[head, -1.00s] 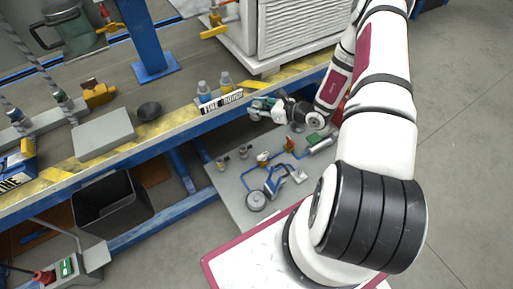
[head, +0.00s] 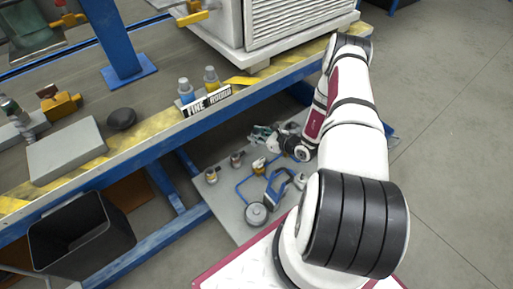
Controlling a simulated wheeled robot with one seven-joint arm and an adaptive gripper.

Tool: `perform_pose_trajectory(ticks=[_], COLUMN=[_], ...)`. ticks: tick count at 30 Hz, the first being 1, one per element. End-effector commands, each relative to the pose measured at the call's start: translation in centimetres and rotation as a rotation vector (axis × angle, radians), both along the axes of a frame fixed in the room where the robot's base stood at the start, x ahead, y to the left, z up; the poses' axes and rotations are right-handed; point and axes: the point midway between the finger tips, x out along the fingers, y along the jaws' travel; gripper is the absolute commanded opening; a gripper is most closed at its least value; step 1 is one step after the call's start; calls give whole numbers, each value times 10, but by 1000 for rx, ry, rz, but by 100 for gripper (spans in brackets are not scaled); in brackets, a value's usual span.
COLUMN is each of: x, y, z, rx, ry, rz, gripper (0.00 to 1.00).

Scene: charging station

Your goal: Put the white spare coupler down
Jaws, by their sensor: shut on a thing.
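My gripper (head: 263,134) is at the end of my arm, beyond the bench's front edge and above the grey lower shelf (head: 226,200). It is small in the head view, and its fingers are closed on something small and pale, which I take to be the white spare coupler. The coupler's outline is mostly hidden by the fingers. I cannot tell whether it touches the shelf.
Small brass-and-grey fittings (head: 237,159), a blue tool (head: 277,187) and a round grey disc (head: 256,213) occupy the shelf. Above, the bench holds a FINE/ROUGH rack (head: 206,101) with two bottles and a grey block (head: 67,150). A black bin (head: 80,235) stands left.

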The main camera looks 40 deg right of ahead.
Motion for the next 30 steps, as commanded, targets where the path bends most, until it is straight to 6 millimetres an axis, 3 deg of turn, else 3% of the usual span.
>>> perform_pose_trajectory(ticks=[1,13,25,26,27,30], x=[0,0,0,0,0,0], y=[1,0,0,0,0,0], z=[-12,-56,-60,-60,-60,-59], rx=[1,-1,0,-1,-1,-1], ry=[-1,0,-1,0,0,1], rz=[1,2,1,1,1,1], gripper=[0,0,0,35,40,40])
